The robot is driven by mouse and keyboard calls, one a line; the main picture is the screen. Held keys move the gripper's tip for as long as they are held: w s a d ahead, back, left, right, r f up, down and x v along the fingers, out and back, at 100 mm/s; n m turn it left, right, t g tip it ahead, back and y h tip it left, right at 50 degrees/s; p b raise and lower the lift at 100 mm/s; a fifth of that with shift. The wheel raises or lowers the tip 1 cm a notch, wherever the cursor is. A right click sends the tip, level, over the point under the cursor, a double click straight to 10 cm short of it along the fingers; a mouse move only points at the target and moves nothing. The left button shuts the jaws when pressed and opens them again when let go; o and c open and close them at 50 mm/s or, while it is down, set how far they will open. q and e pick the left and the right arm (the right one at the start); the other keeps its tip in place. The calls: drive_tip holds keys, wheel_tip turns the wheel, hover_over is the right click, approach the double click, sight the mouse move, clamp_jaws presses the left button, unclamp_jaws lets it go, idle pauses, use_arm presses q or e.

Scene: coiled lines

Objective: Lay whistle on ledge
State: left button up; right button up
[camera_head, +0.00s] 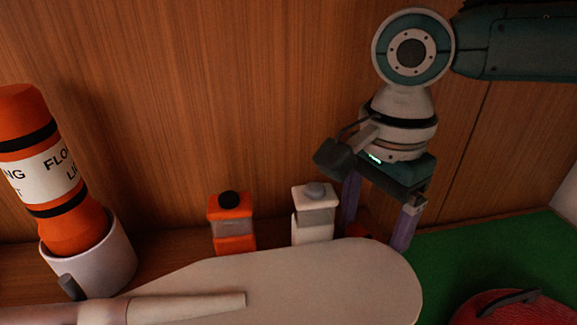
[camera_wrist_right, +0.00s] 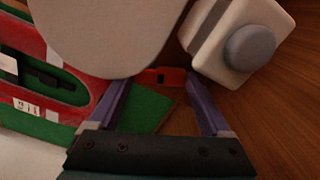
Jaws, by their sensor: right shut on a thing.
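My right gripper (camera_head: 373,236) points down near the back wall, its two purple fingers shut on a small orange-red whistle (camera_head: 366,230). In the head view the whistle is largely hidden behind the pale board and the fingers. In the right wrist view the whistle (camera_wrist_right: 161,77) sits between the fingertips (camera_wrist_right: 160,82), and a small dark hole shows in it. The wooden ledge (camera_head: 170,243) appears to be the brown strip along the wall. Whether the whistle touches it cannot be told. My left gripper is not in view.
A white bottle (camera_head: 313,228) stands close left of the gripper, with an orange bottle (camera_head: 234,238) beyond it. A pale rounded board (camera_head: 330,285) lies in front. An orange float light (camera_head: 45,170) stands in a white cup at left. A red case (camera_head: 510,308) lies on green at right.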

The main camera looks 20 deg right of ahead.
drive_tip(key=o, duration=0.8)
drive_tip(key=shift+f, duration=0.15)
drive_tip(key=o, duration=0.3)
wheel_tip(320, 180, up, 8)
drive_tip(key=shift+f, duration=0.1)
